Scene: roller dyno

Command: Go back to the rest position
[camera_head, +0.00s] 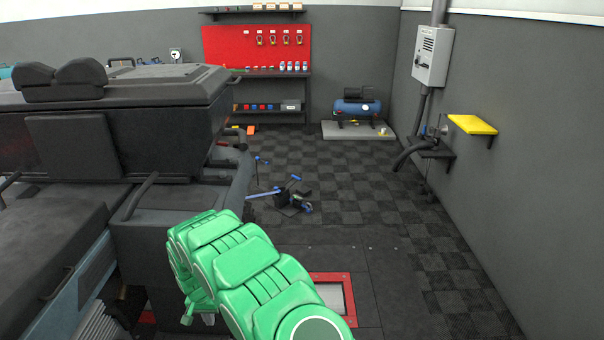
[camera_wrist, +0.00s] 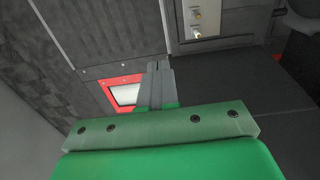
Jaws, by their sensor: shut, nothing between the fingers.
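My gripper (camera_wrist: 158,68) shows in the wrist view, with its two grey fingers together and nothing between them. It is hidden in the head view, where my green arm (camera_head: 245,270) reaches low at the middle bottom, beside the dark vehicle (camera_head: 170,150). In the wrist view the fingers stand in front of a red-framed floor plate (camera_wrist: 125,94) and close to the side of a dark body. I cannot tell whether they touch anything.
The red-framed plate also shows on the floor in the head view (camera_head: 344,284), right of my arm. Blue-handled tools (camera_head: 288,194) lie on the checkered floor ahead. A blue compressor (camera_head: 356,107) stands at the back. A yellow shelf (camera_head: 472,124) juts from the right wall. The floor at right is clear.

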